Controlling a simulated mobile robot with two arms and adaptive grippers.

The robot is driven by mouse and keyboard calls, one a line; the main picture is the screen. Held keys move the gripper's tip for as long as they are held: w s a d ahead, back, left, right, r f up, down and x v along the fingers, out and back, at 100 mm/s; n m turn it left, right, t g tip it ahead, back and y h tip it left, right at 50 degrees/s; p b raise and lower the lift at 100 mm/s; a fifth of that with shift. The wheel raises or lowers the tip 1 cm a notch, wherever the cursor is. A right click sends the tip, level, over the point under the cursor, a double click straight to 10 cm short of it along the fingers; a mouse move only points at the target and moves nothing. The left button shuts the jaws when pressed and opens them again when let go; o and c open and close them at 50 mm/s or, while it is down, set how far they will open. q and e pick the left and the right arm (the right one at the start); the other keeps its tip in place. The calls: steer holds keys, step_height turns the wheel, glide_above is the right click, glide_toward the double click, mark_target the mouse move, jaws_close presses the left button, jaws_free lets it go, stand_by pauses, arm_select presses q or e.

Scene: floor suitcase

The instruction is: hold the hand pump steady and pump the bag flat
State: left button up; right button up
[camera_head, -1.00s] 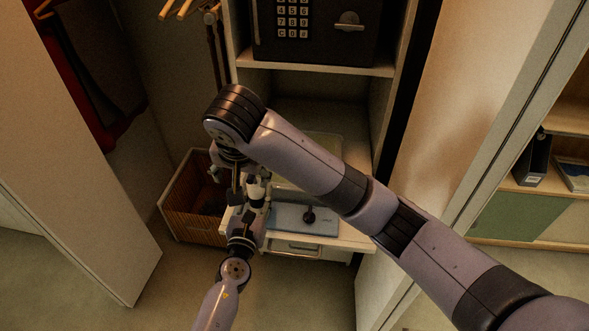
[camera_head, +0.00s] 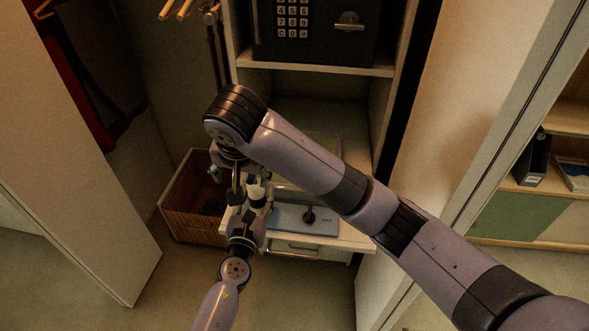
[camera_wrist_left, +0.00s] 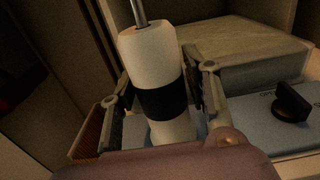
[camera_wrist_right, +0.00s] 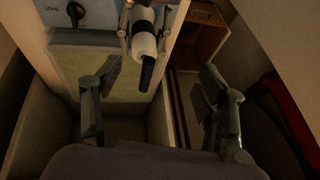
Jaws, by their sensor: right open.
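The hand pump (camera_wrist_left: 172,98) is a white cylinder with a black band and a thin metal rod at its top. My left gripper (camera_wrist_left: 165,92) is shut on the pump at the black band, one finger on each side. It also shows in the head view (camera_head: 248,205). My right gripper (camera_wrist_right: 158,92) is open and empty, its fingers wide apart. The pump's black end (camera_wrist_right: 147,74) shows between and beyond them. A pale greenish block, seemingly the bag (camera_wrist_left: 245,48), lies behind a blue-grey panel with a black knob (camera_wrist_left: 291,101).
A wicker basket (camera_head: 185,205) stands left of the low white shelf (camera_head: 345,240). A dark safe (camera_head: 315,30) sits on the shelf above. A closet door (camera_head: 75,160) stands open at left. My right arm crosses over the shelf and hides part of it.

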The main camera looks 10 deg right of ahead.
arm_select(q)
steer(key=shift+o, duration=1.2)
